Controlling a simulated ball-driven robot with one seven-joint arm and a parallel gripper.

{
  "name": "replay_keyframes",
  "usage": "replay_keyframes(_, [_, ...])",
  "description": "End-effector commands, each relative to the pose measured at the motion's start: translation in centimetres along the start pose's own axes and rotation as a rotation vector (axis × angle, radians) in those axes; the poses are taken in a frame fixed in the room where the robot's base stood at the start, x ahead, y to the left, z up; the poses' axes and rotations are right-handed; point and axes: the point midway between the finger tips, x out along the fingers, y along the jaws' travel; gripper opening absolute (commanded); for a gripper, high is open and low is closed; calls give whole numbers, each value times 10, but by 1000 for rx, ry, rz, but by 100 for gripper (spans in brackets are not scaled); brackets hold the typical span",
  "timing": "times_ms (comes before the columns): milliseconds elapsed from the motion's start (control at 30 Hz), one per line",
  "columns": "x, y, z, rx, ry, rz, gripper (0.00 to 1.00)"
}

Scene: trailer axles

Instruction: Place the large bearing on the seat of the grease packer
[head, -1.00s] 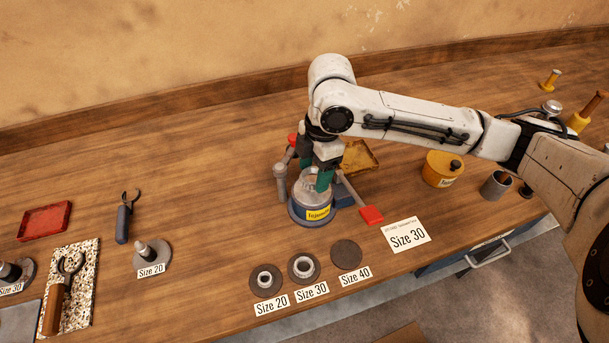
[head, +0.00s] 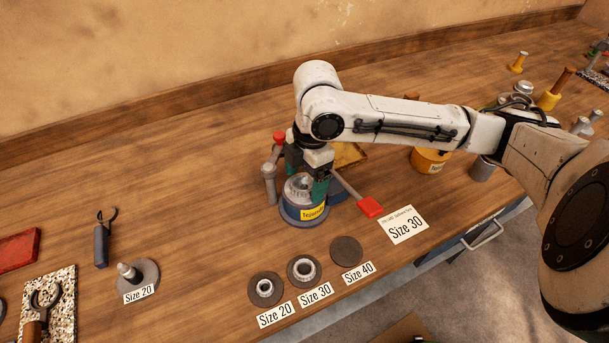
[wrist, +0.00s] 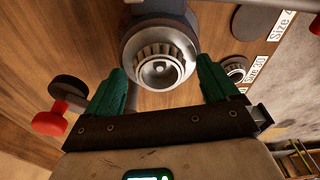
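The large bearing (wrist: 150,50), a tapered ring of rollers, sits on the seat of the grease packer, around its central post. The packer (head: 304,213) is a blue-grey round base with a yellow label, and its red-tipped handle (head: 371,207) points to the front right. My gripper (wrist: 162,72) has green fingers standing apart on either side of the bearing, with no clear contact on it. In the head view, my gripper (head: 307,173) is just over the packer and partly hides the seat and the bearing.
Smaller bearings stand on the Size 20 pad (head: 253,298) and the Size 30 pad (head: 293,282); the Size 40 pad (head: 346,250) is empty. A Size 30 card (head: 403,224) lies right of the packer. A yellow pot (head: 428,161) stands behind it.

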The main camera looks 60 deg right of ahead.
Motion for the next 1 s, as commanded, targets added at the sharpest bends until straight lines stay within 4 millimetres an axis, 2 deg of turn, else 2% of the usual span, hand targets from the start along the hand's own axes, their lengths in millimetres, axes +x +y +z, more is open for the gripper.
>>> replay_keyframes(367, [-7, 1, 0, 0, -1, 2, 90])
replay_keyframes(467, [-21, 1, 0, -1, -1, 4, 90])
replay_keyframes(800, [-90, 1, 0, -1, -1, 4, 90])
replay_keyframes(1000, [-116, 0, 0, -1, -1, 2, 90])
